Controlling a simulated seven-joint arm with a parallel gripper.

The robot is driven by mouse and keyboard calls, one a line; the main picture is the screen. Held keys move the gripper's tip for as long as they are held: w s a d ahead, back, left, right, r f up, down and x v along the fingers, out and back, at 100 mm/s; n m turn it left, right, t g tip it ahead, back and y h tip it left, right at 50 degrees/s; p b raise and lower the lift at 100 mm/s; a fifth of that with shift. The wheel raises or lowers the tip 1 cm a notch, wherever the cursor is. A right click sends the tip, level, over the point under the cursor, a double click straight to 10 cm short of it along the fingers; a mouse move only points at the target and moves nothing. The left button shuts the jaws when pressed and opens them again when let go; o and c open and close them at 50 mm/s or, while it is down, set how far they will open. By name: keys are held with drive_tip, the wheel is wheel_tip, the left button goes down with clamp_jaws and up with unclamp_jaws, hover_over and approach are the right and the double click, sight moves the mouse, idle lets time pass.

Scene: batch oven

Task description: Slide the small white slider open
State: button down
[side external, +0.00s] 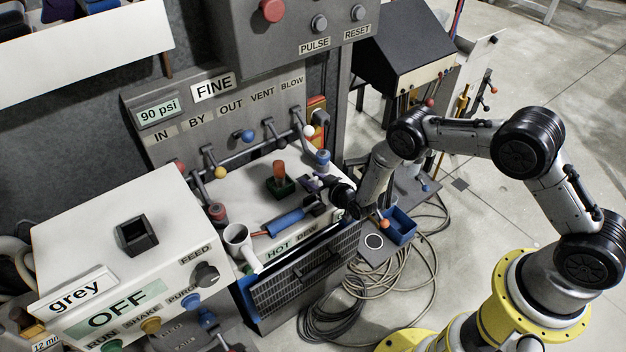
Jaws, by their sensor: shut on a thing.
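My gripper (318,184) is low over the right end of the white-topped unit (248,203), beside the grey end of a blue cylinder (286,222). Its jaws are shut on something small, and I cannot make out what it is. A small white piece (338,214) shows just below the gripper at the unit's front right edge. I cannot tell whether this is the white slider or whether the jaws touch it. The dark wrist hides part of that corner.
A white cup (238,240) is at the left. Valve levers on a pipe (240,158) run along the back. A blue bin (398,226) and coiled cables (385,275) lie right of the unit.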

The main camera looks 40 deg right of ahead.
drive_tip(key=shift+w, duration=2.7)
drive_tip(key=shift+c, duration=2)
unclamp_jaws()
drive_tip(key=v, duration=1.4)
drive_tip(key=shift+w, duration=0.1)
